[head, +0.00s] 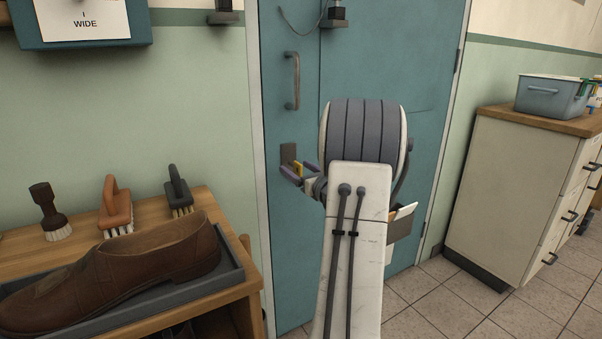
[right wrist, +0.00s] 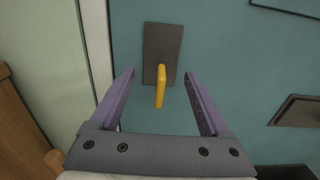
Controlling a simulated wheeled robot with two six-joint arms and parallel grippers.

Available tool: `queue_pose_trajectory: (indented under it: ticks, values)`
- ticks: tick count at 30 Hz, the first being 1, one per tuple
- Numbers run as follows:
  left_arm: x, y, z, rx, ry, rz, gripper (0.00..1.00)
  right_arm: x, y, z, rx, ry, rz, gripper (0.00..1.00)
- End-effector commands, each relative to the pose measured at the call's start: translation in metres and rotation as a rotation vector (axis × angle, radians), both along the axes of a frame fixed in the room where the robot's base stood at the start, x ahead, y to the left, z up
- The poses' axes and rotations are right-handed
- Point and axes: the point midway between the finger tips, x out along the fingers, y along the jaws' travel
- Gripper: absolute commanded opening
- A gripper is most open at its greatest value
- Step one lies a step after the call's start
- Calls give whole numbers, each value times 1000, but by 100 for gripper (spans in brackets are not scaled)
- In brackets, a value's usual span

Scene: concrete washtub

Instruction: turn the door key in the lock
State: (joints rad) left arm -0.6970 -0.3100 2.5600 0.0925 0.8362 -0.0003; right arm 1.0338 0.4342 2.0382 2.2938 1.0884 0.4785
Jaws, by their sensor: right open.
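The yellow door key (right wrist: 160,88) sticks out of a dark lock plate (right wrist: 164,50) on the teal door (right wrist: 225,50). Its bow looks narrow and upright in the right wrist view. In the head view the lock plate (head: 289,153) shows, and only a bit of the key (head: 298,169) is visible beside my fingers. My right gripper (right wrist: 159,76) is open, with one purple finger on each side of the key. A gap shows between the key and both fingers. In the head view my right gripper (head: 291,174) is partly hidden by its own wrist. My left gripper is not in view.
A vertical door handle (head: 292,80) is above the lock. A holder with papers (head: 401,222) is on the door to the right, partly behind my arm. A wooden bench (head: 225,283) with brushes and a brown shoe (head: 130,268) stands left. A cabinet (head: 515,190) stands right.

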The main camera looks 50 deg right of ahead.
Motion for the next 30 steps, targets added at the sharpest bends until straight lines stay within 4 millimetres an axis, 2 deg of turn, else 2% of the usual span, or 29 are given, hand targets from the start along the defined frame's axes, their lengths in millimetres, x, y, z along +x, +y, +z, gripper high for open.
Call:
queue_pose_trajectory:
  ticks: [5,21,30]
  values:
    - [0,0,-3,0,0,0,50,-10,2,0,0,-1,-3,80]
    - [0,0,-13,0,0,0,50,-61,18,0,1,-1,-2,80]
    - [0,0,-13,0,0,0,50,-67,21,0,1,0,0,80]
